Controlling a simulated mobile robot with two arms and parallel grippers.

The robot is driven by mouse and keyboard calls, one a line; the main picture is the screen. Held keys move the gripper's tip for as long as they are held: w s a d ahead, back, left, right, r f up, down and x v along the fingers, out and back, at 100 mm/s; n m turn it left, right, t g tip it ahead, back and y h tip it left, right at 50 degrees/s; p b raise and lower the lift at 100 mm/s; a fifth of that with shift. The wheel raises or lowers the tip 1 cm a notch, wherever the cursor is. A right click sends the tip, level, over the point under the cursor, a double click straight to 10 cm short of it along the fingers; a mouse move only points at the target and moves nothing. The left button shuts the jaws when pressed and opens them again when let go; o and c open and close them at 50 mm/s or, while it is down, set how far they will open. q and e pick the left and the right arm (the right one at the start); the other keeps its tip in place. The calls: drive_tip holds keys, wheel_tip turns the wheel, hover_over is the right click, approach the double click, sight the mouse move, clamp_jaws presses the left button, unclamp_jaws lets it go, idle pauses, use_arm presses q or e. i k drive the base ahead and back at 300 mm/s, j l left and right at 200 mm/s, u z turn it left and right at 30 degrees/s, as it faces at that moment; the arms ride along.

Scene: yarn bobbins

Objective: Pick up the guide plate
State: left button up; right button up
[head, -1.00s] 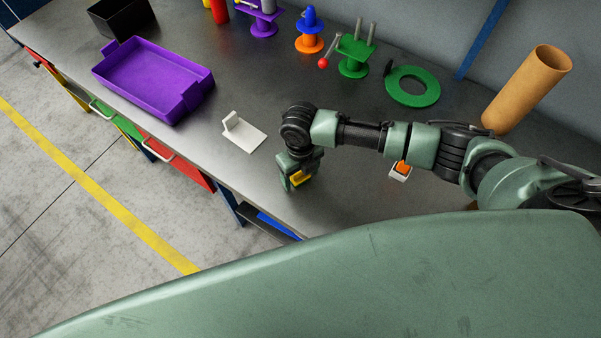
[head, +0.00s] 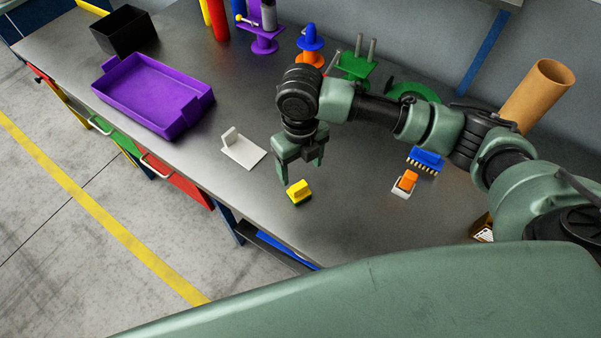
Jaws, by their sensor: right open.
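A white flat plate with an upright tab, which looks like the guide plate (head: 246,155), lies on the grey workbench in the head view, left of my right gripper. Nothing touches it. My right gripper (head: 301,172) points down, open and empty. It is above and just behind a yellow block with a dark base (head: 299,192), which sits apart from it on the bench. My left gripper is not in view.
A purple tray (head: 186,118) and a black bin (head: 122,34) stand to the left. An orange-and-white piece (head: 404,184) and a blue comb-like piece (head: 428,158) lie to the right. A cardboard tube (head: 537,94) stands at the back right. The bench front is mostly clear.

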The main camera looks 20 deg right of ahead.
sight(242, 149)
drive_tip(key=k+j, duration=0.2)
drive_tip(key=k, duration=0.3)
drive_tip(key=k+j, duration=0.25)
drive_tip(key=k, duration=0.2)
